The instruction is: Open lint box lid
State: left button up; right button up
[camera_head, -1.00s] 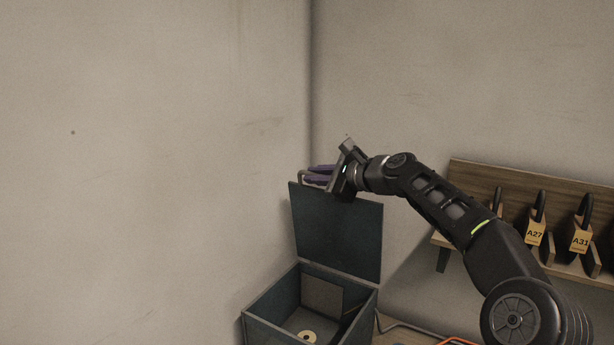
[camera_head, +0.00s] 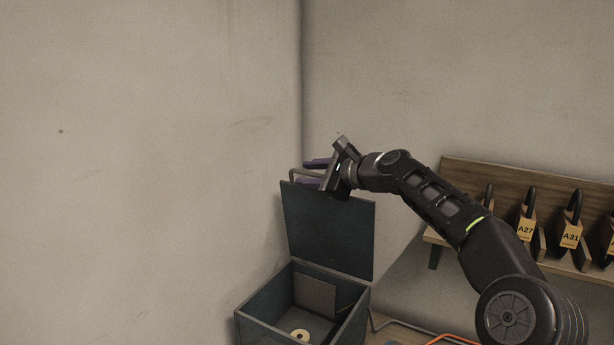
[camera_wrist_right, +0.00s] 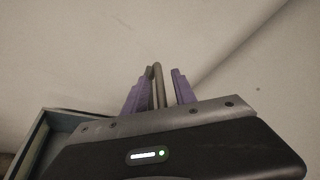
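The lint box (camera_head: 262,306) is dark blue-grey and stands low in the corner of the walls. Its lid (camera_head: 327,230) stands upright and the box mouth is open. A bent metal handle (camera_head: 293,174) sticks out at the lid's top edge. My right gripper (camera_head: 305,172) has purple fingers and is at the handle. In the right wrist view, the handle (camera_wrist_right: 158,85) lies between the fingers of the right gripper (camera_wrist_right: 163,72). The fingers are apart, with a gap on the handle's right side. My left gripper is out of view.
A pale disc (camera_head: 300,335) lies inside the box. A cable (camera_head: 400,324) runs right of the box. The wall area above the box is clear.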

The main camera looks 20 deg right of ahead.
jog(key=b+v, duration=0.2)
jog(key=v, duration=0.4)
jog(key=shift+s+d+b, duration=0.1)
jog(key=shift+s+b, duration=0.05)
jog(key=shift+b, duration=0.15)
jog(key=shift+s+d+r, duration=0.1)
jog(key=shift+s+r, duration=0.1)
jog(key=shift+s, duration=0.1)
